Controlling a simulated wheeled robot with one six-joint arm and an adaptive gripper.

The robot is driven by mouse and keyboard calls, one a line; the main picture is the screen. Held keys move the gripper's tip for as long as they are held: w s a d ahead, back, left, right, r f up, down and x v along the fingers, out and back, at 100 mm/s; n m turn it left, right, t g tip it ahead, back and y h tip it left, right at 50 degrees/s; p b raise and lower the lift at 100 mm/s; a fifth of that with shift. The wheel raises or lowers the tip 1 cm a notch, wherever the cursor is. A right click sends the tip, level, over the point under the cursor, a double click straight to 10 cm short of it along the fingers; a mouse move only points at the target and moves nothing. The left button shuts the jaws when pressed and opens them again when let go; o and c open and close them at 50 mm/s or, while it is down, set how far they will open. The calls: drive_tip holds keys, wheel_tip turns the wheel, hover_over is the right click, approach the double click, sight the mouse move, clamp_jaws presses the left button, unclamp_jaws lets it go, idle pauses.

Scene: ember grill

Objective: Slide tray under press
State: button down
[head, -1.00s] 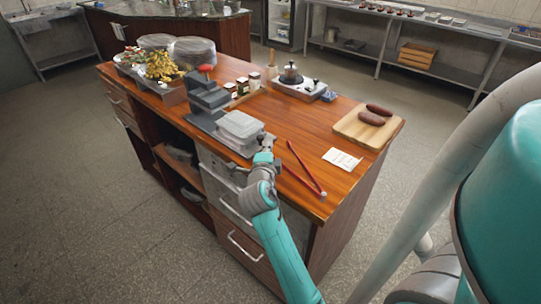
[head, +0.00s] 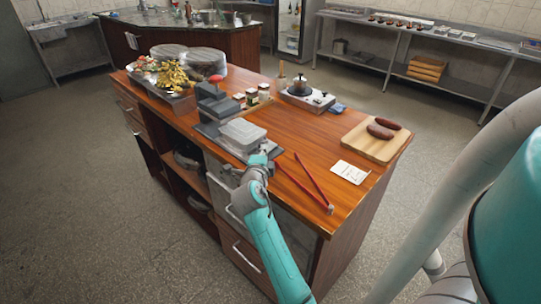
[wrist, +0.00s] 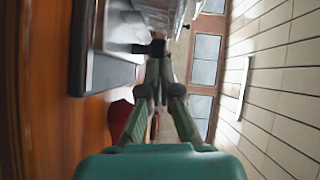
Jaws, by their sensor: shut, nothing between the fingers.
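The press (head: 210,98) is a dark grey upright with a red knob, standing on the wooden counter. The tray (head: 243,132) is a pale grey rectangle lying on a dark flat base in front of the press column. My gripper (head: 263,153) is low at the tray's near right corner, with its fingers shut and nothing seen between them. I cannot tell whether the fingertips touch the tray or its base. In the wrist view my shut fingers (wrist: 157,55) end next to a grey edge, with the counter at the left.
Red tongs (head: 303,181) lie just right of my gripper. A white card (head: 349,172) and a cutting board (head: 360,148) with two sausages are farther right. Small jars (head: 251,97) and a burner (head: 305,97) stand behind. A food display (head: 180,96) is at the left.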

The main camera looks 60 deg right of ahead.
sight(238, 133)
drive_tip(key=w+d, duration=0.1)
drive_tip(key=w, duration=0.3)
drive_tip(key=w+d, duration=0.1)
drive_tip(key=w, duration=0.3)
drive_tip(key=w+d, duration=0.1)
drive_tip(key=w, duration=0.3)
drive_tip(key=shift+w, duration=0.1)
drive_tip(key=shift+w+a, duration=0.1)
drive_tip(key=shift+r, duration=0.1)
